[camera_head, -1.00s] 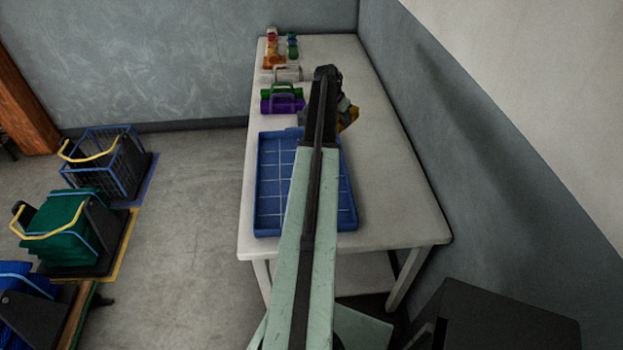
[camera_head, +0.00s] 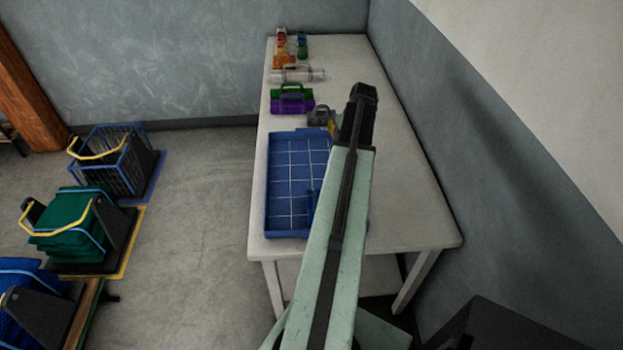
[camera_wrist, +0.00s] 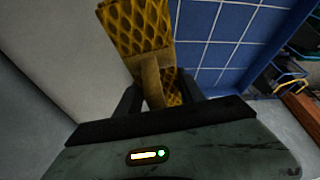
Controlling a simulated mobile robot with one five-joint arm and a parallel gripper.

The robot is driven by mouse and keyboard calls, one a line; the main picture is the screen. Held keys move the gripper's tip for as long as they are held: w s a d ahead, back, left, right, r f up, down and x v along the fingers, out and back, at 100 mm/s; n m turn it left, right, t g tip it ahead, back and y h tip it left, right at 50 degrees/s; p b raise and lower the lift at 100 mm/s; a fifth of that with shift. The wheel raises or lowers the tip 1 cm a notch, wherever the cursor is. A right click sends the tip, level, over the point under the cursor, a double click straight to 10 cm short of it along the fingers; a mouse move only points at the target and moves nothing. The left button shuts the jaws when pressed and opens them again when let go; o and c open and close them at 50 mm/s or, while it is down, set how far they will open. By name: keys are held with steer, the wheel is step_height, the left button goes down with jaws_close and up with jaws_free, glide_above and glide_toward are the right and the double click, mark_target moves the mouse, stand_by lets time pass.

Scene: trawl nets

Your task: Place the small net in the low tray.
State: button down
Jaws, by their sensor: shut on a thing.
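The small net is a yellow-brown mesh bundle with a band (camera_wrist: 137,28). My gripper (camera_wrist: 158,93) is shut on its banded part in the wrist view. In the head view a small yellow part of the net (camera_head: 331,126) shows beside my grey gripper, near the far right end of the tray. My arm hides the rest. The low tray (camera_head: 268,185) is blue with a white grid on its floor and lies on the table. In the wrist view the tray (camera_wrist: 205,42) is just right of the net. The net's height over it is unclear.
The white table (camera_head: 405,200) has free room right of the tray. Behind the tray stand purple (camera_head: 291,106) and green (camera_head: 284,94) rolls, a white roll (camera_head: 300,74) and several small coloured items. A wall bounds the right. Bins (camera_head: 112,160) stand on the floor at left.

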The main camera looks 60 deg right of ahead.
steer(key=w+a+n+y, duration=0.2)
steer(key=a+n+y, duration=0.1)
steer(key=a+n, duration=0.4)
steer(key=w+a+n+y, duration=0.2)
steer(key=w+a+n, duration=0.1)
steer(key=a+n, duration=0.4)
steer(key=n+b, duration=0.1)
steer(key=b, duration=0.9)
glide_toward(307, 184)
steer(key=x, duration=0.5)
steer(key=shift+d+f, duration=0.15)
steer(key=shift+f, duration=0.15)
steer(key=shift+r, duration=0.25)
steer(key=shift+f, duration=0.2)
steer(key=c, duration=0.7)
jaws_free()
steer(key=shift+r, duration=0.1)
